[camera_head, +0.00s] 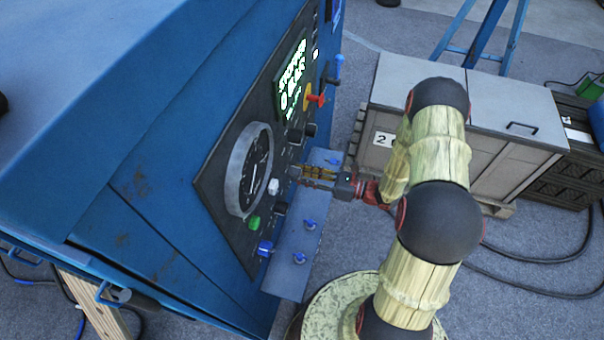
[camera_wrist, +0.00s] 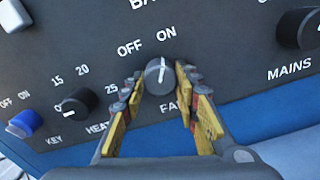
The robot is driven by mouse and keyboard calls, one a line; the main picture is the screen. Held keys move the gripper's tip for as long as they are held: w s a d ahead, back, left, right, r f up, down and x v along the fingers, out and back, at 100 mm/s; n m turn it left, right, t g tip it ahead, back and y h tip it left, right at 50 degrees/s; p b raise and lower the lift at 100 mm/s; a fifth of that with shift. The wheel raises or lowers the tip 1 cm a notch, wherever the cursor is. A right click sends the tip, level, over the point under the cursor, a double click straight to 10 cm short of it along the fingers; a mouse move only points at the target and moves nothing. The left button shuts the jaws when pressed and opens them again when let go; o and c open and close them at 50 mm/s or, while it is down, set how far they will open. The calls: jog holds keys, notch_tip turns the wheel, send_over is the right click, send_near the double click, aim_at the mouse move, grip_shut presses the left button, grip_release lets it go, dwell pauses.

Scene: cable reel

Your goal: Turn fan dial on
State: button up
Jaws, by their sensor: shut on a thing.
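The fan dial (camera_wrist: 157,78) is a dark round knob with a white pointer line on a black control panel (camera_wrist: 225,80). In the wrist view its label is partly covered by a finger, and OFF and ON are printed above it. The white line points up, slightly right, toward ON. My gripper (camera_wrist: 158,84) is shut on the dial, one yellow-padded finger at each side. In the head view my gripper (camera_head: 297,175) reaches the panel from the right, and the dial is hard to make out there.
The heater dial (camera_wrist: 75,103) is just left of my left finger, and the mains knob (camera_wrist: 298,30) is at the right. A round gauge (camera_head: 248,168) and green display (camera_head: 291,80) are on the panel. A shelf (camera_head: 297,238) juts out below. Grey cabinets (camera_head: 510,115) stand behind my arm.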

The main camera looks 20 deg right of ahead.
jog(key=o, duration=1.2)
jog(key=shift+c, duration=0.2)
jog(key=v, duration=1.2)
